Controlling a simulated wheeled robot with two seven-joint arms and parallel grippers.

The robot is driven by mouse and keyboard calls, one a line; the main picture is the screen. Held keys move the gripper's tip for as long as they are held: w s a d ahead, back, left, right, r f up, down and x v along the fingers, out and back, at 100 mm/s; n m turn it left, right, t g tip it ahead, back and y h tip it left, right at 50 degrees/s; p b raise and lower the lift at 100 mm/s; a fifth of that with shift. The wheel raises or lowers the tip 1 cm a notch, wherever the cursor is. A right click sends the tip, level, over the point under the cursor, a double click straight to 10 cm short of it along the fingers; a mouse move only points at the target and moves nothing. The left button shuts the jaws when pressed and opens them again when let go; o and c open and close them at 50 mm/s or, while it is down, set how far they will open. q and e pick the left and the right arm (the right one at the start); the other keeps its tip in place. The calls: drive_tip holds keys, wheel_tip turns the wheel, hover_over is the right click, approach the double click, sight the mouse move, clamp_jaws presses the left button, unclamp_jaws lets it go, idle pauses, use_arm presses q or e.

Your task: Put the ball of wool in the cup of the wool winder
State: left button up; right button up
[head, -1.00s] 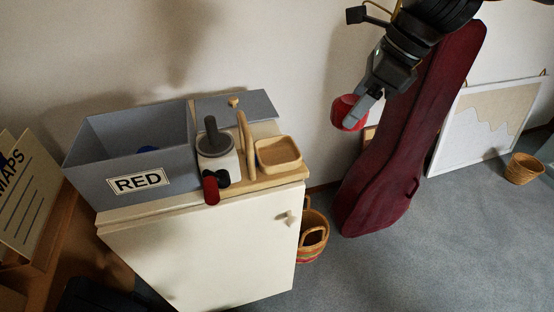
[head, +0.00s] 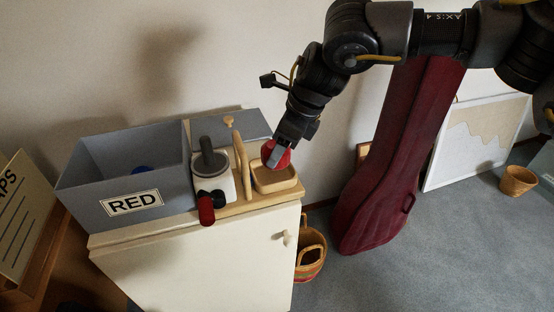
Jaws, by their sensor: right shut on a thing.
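The wool winder stands on top of the white cabinet, with a white body (head: 213,186), a grey disc and post, and a red-handled crank (head: 206,209). Its wooden base carries an upright wooden arm and a square wooden cup (head: 276,184) at the right end. My right gripper (head: 279,157) is shut on the red ball of wool (head: 276,151). It holds the ball over the back part of the cup. I cannot tell whether the ball touches the cup. My left gripper is not in view.
A woven basket (head: 311,254) is on the floor right of the cabinet (head: 194,264). A dark red instrument case (head: 388,170) leans on the wall.

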drive_tip(key=shift+w+a+f, duration=0.1)
drive_tip(key=shift+a+f, duration=0.2)
drive_tip(key=shift+f, duration=0.15)
wheel_tip(320, 180, down, 3)
drive_tip(key=shift+a+r, duration=0.1)
drive_tip(key=shift+r, duration=0.05)
drive_tip(key=shift+f, duration=0.25)
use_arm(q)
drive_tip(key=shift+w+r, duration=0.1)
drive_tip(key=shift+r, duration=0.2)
